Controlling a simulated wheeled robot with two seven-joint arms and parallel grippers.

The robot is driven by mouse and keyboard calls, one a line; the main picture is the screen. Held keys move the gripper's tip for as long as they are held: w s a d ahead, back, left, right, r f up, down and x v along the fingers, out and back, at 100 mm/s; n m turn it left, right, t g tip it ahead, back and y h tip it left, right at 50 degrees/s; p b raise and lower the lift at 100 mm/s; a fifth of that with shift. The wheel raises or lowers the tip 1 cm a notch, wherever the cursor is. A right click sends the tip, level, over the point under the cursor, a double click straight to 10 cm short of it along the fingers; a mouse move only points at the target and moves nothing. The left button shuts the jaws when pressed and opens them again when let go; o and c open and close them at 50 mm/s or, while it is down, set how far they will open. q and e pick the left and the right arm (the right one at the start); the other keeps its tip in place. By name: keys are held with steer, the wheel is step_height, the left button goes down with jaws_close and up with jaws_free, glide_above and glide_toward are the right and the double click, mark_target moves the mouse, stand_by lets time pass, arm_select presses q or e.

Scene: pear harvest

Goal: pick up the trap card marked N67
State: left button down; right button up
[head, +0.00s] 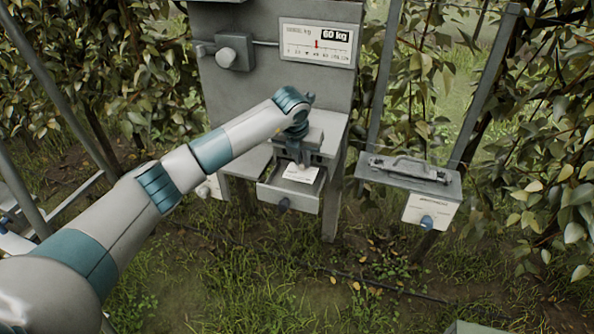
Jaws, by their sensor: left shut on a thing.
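A white card (300,174) lies in or just above an open drawer (304,194) under the grey scale stand; its marking is too small to read. My left gripper (303,162) reaches down over the drawer from above. Its fingers are shut on the white card, near the card's upper edge. Part of the card is hidden behind the fingers. My right gripper is not in the picture.
The grey stand (222,98) carries a scale panel (318,44) reading 60 kg and a knob (226,57). Leafy branches flank both sides; grass lies in front.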

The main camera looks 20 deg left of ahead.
arm_select(q)
steer(key=d+r+b, duration=0.1)
steer(key=d, duration=0.2)
steer(key=s+d+r+b, duration=0.1)
steer(key=d+r, duration=0.1)
steer(key=s+d+r+b, duration=0.1)
steer(key=d+r, duration=0.1)
steer(key=d, duration=0.1)
steer(key=shift+s+d+r, duration=0.1)
steer(key=shift+s+d, duration=0.05)
steer(key=shift+d, duration=0.15)
steer(key=shift+s+d+r+b, duration=0.2)
steer(key=shift+d+r+b, duration=0.2)
steer(key=shift+d, duration=0.1)
